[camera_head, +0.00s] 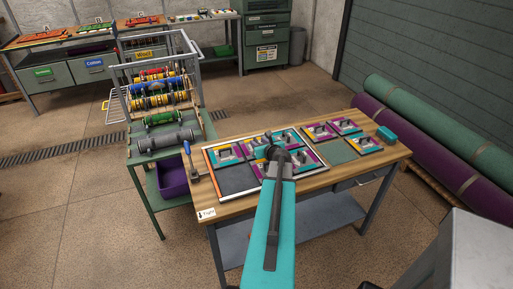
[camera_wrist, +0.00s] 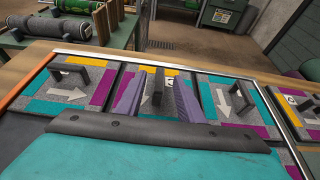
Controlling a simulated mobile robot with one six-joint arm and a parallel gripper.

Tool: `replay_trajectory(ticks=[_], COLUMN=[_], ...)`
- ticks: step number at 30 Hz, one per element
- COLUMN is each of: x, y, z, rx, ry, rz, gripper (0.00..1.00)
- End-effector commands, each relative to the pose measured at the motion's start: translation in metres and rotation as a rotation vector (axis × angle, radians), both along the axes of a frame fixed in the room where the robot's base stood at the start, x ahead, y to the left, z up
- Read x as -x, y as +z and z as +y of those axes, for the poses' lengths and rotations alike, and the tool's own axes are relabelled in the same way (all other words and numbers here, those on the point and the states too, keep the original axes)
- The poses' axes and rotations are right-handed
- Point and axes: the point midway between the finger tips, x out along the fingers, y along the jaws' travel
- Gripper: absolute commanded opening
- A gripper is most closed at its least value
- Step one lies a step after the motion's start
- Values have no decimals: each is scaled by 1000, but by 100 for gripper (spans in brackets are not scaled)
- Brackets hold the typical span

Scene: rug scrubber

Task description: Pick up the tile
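Several grey tiles with coloured strips, white arrows and dark upright handles lie in a framed tray (camera_head: 233,198) on a wooden table. Which one the task means is not marked. In the wrist view, a left tile (camera_wrist: 66,95), a middle tile (camera_wrist: 168,75) and a right tile (camera_wrist: 228,97) lie side by side. My gripper (camera_wrist: 157,80) is over the middle tile, its two purple-grey fingers spread apart. The middle tile's dark handle (camera_wrist: 158,88) shows between them; contact cannot be told. In the head view my wrist hides part of the tiles.
A metal rim (camera_wrist: 200,66) borders the tray. More tiles (camera_head: 344,126) and a teal block (camera_head: 386,134) are at the table's right. A hand tool (camera_head: 190,160) is at the left edge. A green cart (camera_head: 160,140) with rollers stands left; rolled rugs (camera_head: 430,125) lie right.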

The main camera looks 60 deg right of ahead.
Motion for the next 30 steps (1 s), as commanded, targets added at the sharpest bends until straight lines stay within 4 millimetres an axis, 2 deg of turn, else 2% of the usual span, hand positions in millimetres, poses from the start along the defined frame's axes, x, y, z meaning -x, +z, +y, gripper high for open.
replay_trajectory(ticks=[12, 30], x=[-22, -24], y=[-11, -12], z=[-16, -16], rx=[-1, 0], ry=[1, 1], rz=[-1, 0], gripper=[34, 34])
